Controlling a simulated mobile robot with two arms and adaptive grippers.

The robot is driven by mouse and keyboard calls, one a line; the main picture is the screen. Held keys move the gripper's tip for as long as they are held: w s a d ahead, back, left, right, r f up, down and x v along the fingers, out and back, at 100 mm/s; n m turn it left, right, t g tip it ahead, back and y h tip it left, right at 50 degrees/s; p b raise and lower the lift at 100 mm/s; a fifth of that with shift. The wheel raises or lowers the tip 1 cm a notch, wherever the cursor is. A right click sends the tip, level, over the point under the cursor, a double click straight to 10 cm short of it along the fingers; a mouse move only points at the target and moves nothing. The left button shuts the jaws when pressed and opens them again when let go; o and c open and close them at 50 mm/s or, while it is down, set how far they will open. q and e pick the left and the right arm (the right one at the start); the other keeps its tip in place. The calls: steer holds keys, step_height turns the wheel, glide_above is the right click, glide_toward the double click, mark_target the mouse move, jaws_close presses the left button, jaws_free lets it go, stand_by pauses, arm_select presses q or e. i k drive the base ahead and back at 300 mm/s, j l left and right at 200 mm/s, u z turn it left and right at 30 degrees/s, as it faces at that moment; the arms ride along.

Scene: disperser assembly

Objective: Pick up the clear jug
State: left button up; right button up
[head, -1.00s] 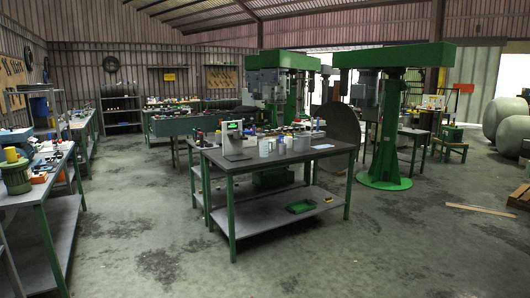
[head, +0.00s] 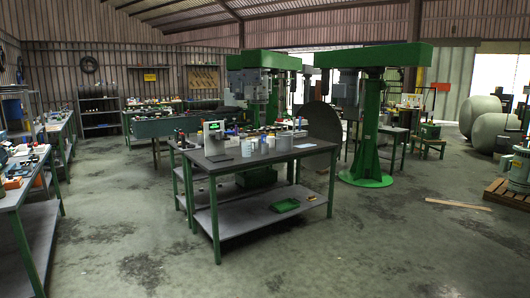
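Several small vessels stand on the dark-topped metal table (head: 312,150) in the middle of the room. A pale jug-like vessel (head: 247,148) stands just right of the scale. A grey cylindrical vessel (head: 284,142) stands farther right, with small bluish items between them. They are too small for me to tell which one is the clear jug. Neither of my grippers shows in the head view, and the table is some way off across the floor.
A scale with a green display (head: 214,136) stands on the table's left part. A green tray (head: 285,205) lies on its lower shelf. A workbench (head: 25,175) is at left, a green machine column (head: 367,130) behind right. A plank (head: 458,204) lies on the floor. The foreground floor is clear.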

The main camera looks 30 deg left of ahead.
mark_target(246, 151)
steer(key=i+j+u, duration=0.1)
steer(key=i+u, duration=0.35)
steer(key=i, duration=2.25)
